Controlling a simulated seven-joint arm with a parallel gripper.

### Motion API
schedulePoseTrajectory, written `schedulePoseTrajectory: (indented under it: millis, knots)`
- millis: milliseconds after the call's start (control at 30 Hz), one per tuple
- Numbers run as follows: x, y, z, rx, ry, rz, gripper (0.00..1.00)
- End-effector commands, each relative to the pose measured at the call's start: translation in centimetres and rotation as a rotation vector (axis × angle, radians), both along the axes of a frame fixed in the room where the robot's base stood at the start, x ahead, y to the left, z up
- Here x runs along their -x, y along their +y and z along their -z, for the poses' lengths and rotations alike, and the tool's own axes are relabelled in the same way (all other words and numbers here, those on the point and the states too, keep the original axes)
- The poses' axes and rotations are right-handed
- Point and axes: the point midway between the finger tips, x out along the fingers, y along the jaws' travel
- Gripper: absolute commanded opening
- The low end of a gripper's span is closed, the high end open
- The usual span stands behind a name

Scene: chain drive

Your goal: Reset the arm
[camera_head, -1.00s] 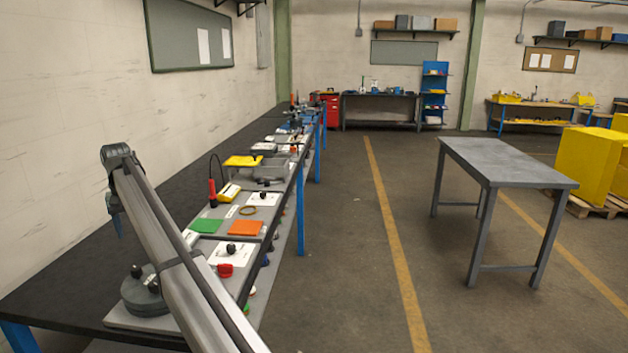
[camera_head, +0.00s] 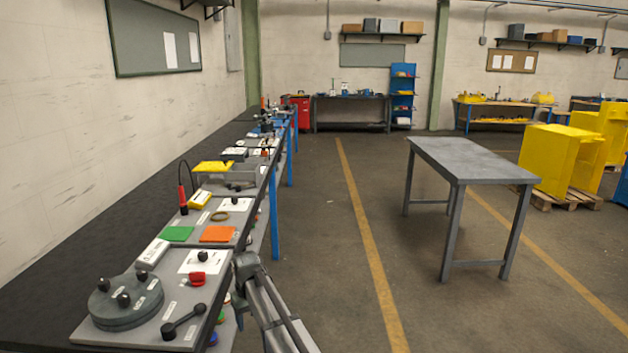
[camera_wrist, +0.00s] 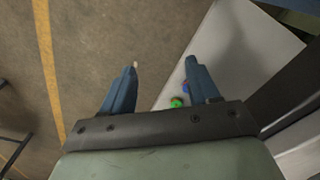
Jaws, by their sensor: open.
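My arm (camera_head: 268,308) shows at the bottom middle of the head view, beside the right edge of the long workbench. My gripper's fingers are not visible in the head view. In the wrist view my gripper (camera_wrist: 162,75) is open, with two blue fingers apart and nothing between them. It points down past the bench's edge, with the concrete floor below on the left and a pale grey surface (camera_wrist: 240,45) on the right. A small green part (camera_wrist: 176,102) and a blue part (camera_wrist: 185,86) show near the right finger.
The long bench carries a grey round plate with black knobs (camera_head: 126,302), a black lever (camera_head: 184,320), a red part (camera_head: 197,279), a green pad (camera_head: 176,234) and an orange pad (camera_head: 217,234). A grey table (camera_head: 465,160) stands at the right. The floor between them is clear.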

Motion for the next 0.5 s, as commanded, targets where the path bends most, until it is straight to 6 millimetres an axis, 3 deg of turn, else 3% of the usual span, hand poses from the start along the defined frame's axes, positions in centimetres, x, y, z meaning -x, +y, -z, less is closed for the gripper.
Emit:
schedulePoseTrajectory:
  millis: [33,200,500]
  knots:
    - [0.8,-1.7,2.1,0.009,0.018,0.018,0.60]
    - [2.9,-6.2,8.3,0.035,0.069,0.070,0.60]
    - [8.3,-14.0,18.0,0.074,0.161,0.166,0.60]
